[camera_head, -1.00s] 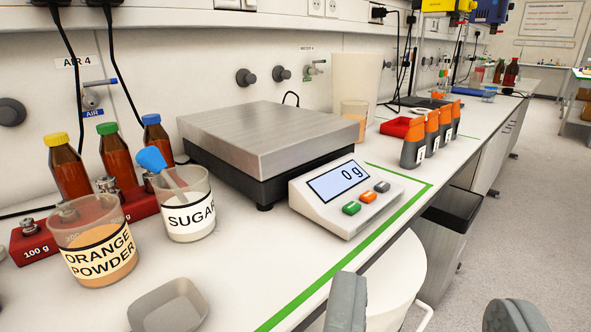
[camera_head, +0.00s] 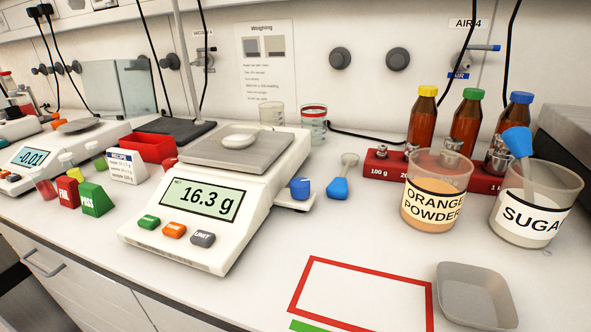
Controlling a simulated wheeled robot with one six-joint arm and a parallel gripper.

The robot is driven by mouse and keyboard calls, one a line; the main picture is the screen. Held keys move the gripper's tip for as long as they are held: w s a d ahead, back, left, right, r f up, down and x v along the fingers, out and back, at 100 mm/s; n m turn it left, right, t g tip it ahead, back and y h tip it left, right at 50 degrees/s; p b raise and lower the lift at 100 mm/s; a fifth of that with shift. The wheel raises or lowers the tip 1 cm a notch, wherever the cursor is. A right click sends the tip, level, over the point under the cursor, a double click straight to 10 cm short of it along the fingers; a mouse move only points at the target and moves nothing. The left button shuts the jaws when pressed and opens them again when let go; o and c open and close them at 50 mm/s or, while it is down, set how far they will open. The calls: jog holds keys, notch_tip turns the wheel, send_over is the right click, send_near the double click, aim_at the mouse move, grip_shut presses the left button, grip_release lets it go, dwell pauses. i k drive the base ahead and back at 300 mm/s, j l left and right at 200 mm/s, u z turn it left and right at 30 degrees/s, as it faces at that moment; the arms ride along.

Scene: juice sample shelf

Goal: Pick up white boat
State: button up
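A pale grey-white, square, shallow weighing boat (camera_head: 477,297) lies on the bench at the lower right, in front of the sugar beaker. It looks empty. A small white round dish (camera_head: 237,141) rests on the pan of the middle balance, whose display reads 16.3 g. My gripper is not in view now; nothing shows it touching either dish.
The orange powder beaker (camera_head: 434,203) and sugar beaker (camera_head: 535,218), with a blue scoop (camera_head: 517,140), stand behind the boat. A red-outlined rectangle (camera_head: 296,290) of bare bench is left of the boat. Capped brown bottles (camera_head: 466,122) stand behind.

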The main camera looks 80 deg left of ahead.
aim_at(239, 137)
jog(key=u, duration=2.3)
